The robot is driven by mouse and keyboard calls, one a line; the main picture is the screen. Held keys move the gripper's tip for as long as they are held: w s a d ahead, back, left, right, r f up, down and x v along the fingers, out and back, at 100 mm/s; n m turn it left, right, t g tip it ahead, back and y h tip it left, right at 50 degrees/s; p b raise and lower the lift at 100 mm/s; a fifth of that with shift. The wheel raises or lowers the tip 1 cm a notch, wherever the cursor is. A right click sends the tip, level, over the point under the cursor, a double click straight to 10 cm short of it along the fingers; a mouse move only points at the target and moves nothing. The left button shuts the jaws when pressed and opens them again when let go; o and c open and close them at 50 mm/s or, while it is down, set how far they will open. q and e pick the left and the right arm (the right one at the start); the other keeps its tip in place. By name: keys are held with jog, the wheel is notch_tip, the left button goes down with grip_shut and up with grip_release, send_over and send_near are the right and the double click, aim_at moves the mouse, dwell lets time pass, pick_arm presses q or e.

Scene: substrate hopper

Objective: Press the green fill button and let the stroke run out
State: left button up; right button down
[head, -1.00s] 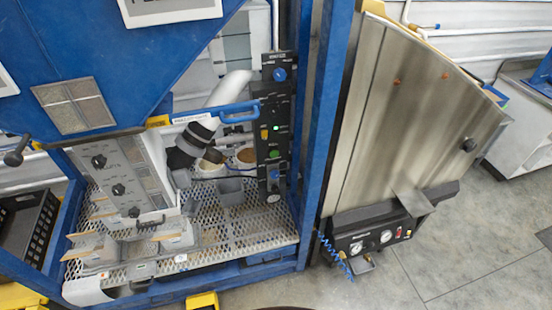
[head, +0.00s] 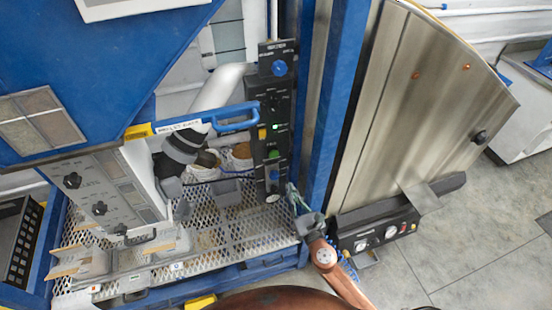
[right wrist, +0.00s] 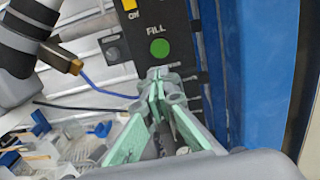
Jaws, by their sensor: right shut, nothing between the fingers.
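The green fill button (right wrist: 159,48) sits on the black control panel (right wrist: 190,60) in the right wrist view, with the word FILL above it. In the head view the green button (head: 274,155) is on the lower half of the upright black panel (head: 272,105). My right gripper (right wrist: 157,76) is shut and empty, its tips just below the button in the picture; I cannot tell the gap in depth. In the head view my right gripper (head: 292,190) is at the panel's lower right, and its arm comes up from the bottom. My left gripper is out of view.
A blue frame post (head: 338,100) stands right of the panel. A blue handle (head: 237,117) juts out left of it. A steel cabinet (head: 425,110) is farther right. A perforated metal deck (head: 225,230) lies below. A yellow button (right wrist: 129,5) is above the green one.

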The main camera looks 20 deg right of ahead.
send_near(275, 156)
jog(key=w, duration=0.5)
jog(key=shift+w+a+r, duration=0.25)
jog(key=shift+a, duration=0.1)
jog(key=shift+w, duration=0.6)
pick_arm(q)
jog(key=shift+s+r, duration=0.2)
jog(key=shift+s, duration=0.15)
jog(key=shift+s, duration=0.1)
